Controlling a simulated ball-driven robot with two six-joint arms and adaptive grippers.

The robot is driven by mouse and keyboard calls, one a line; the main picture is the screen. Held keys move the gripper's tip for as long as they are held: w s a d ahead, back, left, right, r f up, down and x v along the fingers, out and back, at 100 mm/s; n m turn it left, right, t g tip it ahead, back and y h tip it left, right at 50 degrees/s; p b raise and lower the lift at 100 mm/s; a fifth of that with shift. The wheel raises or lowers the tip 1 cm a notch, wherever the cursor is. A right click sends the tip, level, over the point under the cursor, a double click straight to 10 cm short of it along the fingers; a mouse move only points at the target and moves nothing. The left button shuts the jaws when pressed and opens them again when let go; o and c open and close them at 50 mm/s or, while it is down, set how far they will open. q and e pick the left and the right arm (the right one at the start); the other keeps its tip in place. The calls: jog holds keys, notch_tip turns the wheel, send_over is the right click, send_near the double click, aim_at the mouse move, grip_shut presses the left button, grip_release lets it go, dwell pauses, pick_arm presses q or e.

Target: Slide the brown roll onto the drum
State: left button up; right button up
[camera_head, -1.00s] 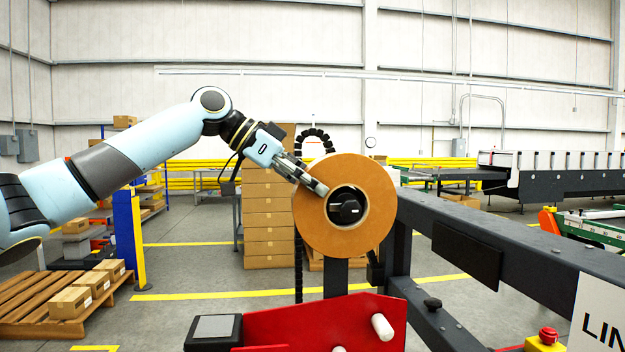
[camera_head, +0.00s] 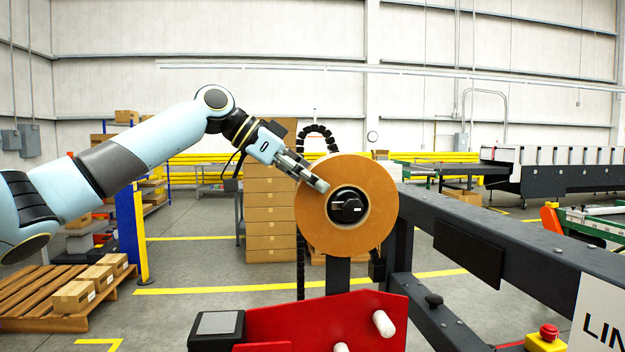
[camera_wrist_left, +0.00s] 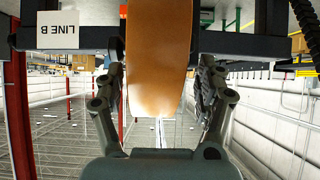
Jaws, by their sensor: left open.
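The brown roll (camera_head: 370,232) stands upright on edge, its flat face toward me, in the middle of the head view. The black hub of the drum (camera_head: 347,207) shows inside the roll's hole. How deep the roll sits on the drum is hidden. My left gripper (camera_head: 318,182) is at the roll's upper left rim, one finger in front of its face. In the left wrist view the open fingers (camera_wrist_left: 161,75) stand on both sides of the roll (camera_wrist_left: 158,50), with a gap visible at the right. My right gripper is out of view.
A dark machine beam (camera_head: 500,235) runs from behind the roll to the lower right. A red panel (camera_head: 300,322) with white pegs lies below the roll. Stacked cartons (camera_head: 270,215) stand behind, and a pallet (camera_head: 35,290) is at the left.

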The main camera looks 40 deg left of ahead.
pick_arm(q)
jog(key=shift+s+d, duration=0.1)
jog(key=shift+r, duration=0.3)
notch_tip(320, 180, up, 9)
jog(key=shift+r, duration=0.2)
